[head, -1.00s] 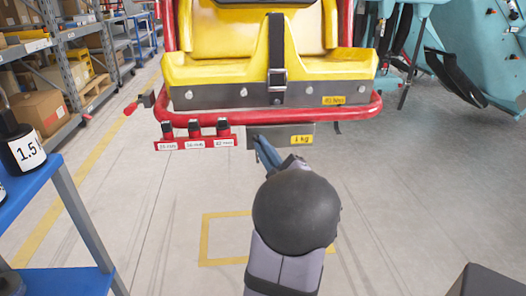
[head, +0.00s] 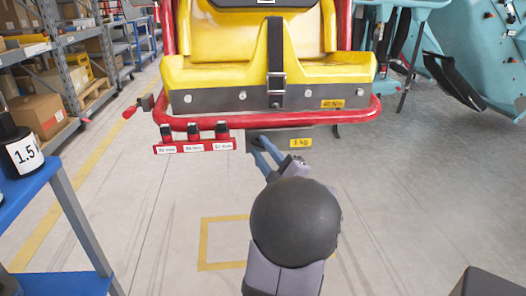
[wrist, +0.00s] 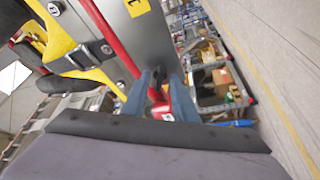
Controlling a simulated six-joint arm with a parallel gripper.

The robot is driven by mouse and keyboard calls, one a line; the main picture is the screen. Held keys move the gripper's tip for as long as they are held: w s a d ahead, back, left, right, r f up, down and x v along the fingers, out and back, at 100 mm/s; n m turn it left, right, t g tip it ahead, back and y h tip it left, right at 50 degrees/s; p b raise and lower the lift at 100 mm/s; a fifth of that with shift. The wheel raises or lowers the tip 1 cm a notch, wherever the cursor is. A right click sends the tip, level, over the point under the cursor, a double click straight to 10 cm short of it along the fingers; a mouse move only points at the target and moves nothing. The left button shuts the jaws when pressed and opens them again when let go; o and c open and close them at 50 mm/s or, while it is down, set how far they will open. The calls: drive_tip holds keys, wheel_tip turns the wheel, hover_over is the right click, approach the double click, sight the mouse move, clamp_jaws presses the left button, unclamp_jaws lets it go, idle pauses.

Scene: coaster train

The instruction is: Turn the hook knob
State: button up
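A yellow seat (head: 215,72) in a red tube frame fills the top of the head view. A grey plate (head: 322,132) with a yellow label hangs under its front rail; the plate also shows in the wrist view (wrist: 148,38). My gripper (head: 262,150) is at the lower left part of this plate, its two blue fingers apart. In the wrist view, a small dark knob-like part (wrist: 158,74) shows between the fingertips of my gripper (wrist: 157,84). I cannot tell whether the fingers touch it. The far side of the plate is hidden.
A red bar (head: 180,149) with several black-topped labelled parts hangs left of the plate. Shelves (head: 62,75) line the back left. The floor below the seat is clear.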

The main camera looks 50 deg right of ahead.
drive_tip(key=shift+s, duration=0.1)
drive_tip(key=p+v, duration=0.1)
drive_tip(key=v, duration=0.6)
idle(0.7)
